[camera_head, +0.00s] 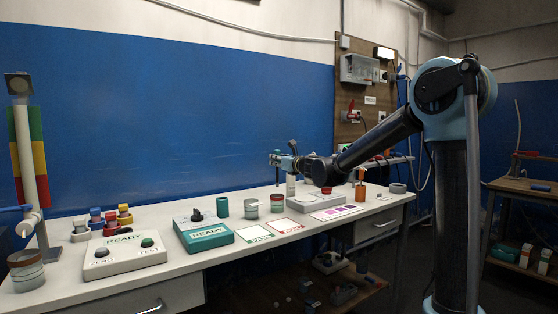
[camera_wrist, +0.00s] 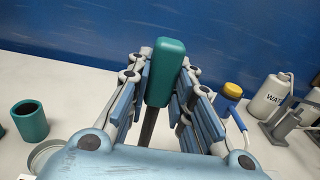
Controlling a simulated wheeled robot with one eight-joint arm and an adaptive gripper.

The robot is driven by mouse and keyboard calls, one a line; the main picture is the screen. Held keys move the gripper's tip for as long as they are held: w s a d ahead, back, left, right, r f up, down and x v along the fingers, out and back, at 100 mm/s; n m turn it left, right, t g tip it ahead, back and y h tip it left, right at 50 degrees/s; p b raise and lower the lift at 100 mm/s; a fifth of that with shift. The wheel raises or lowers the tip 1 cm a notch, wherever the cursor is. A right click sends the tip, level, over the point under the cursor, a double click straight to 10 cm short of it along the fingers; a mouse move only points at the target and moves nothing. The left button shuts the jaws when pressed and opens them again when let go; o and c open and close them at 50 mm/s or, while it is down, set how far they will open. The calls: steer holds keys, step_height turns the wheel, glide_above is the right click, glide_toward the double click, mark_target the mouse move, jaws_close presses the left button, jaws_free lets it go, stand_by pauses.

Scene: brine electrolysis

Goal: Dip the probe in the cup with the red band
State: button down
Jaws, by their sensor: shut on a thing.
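My gripper (camera_head: 277,158) is shut on the teal handle of the probe (camera_wrist: 164,72), and the handle stands up between the fingers in the wrist view. The probe's dark shaft runs down between the fingers; its tip is hidden there. In the head view my gripper is above the back of the bench. The cup with the red band (camera_head: 277,203) stands on the bench below and nearer the camera. A similar cup with a greenish band (camera_head: 251,209) stands just left of it. A grey cup rim (camera_wrist: 45,155) shows partly in the wrist view; its band is hidden.
A teal holder (camera_head: 222,207) stands left of the cups and shows in the wrist view (camera_wrist: 30,121). Green and red cards (camera_head: 285,226) lie in front. A white bottle (camera_wrist: 268,97) and grey stand (camera_wrist: 287,122) are at right. A teal meter box (camera_head: 205,235) is left.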

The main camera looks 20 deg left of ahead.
mark_target(277, 182)
steer(key=shift+f, duration=5.05)
steer(key=shift+s, duration=0.1)
steer(key=shift+r, duration=0.1)
steer(key=shift+r, duration=5.4)
